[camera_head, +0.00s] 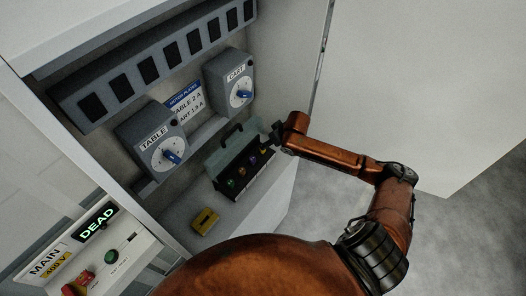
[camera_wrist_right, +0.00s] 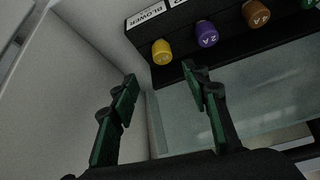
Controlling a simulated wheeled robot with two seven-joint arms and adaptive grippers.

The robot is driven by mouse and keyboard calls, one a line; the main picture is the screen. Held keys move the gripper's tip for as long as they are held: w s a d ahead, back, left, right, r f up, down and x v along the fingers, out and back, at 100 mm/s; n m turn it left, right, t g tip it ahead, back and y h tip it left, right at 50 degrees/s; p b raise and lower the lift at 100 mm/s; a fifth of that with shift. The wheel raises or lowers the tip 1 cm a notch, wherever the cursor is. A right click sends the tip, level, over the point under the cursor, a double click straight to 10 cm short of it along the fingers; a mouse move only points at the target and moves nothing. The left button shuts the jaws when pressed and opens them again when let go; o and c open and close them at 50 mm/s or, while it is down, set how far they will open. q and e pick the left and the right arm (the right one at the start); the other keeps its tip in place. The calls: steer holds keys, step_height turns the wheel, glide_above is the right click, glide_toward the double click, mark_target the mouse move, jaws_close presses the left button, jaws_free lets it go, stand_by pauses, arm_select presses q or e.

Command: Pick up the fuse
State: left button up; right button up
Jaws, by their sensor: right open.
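Several coloured fuses stand in a row in a dark box (camera_head: 221,187) in the cabinet. In the right wrist view they are a yellow fuse (camera_wrist_right: 161,51), a purple fuse (camera_wrist_right: 206,34) marked 2 A, a brown fuse (camera_wrist_right: 256,13) marked 4 A, and a green one (camera_wrist_right: 307,4) cut off by the frame edge. My right gripper (camera_wrist_right: 158,75) is open and empty; the yellow fuse appears beyond the gap between its fingertips, apart from them. In the head view this gripper (camera_head: 276,138) is at the box's far right end. My left gripper is not in view.
The box's raised translucent lid (camera_head: 226,152) with a dark handle stands behind the fuses. A yellow block (camera_head: 205,220) lies on the shelf left of the box. Dials marked TABLE (camera_head: 160,150) and CART (camera_head: 236,88) project from the back panel. The main panel (camera_head: 75,262) reads DEAD.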

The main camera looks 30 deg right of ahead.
mark_target(263, 152)
steer(key=x, duration=0.3)
steer(key=p+x, duration=0.1)
steer(key=x, duration=0.3)
steer(key=shift+s+a+f, duration=0.1)
steer(key=shift+a+f, duration=0.15)
steer(key=shift+c, duration=0.5)
jaws_close()
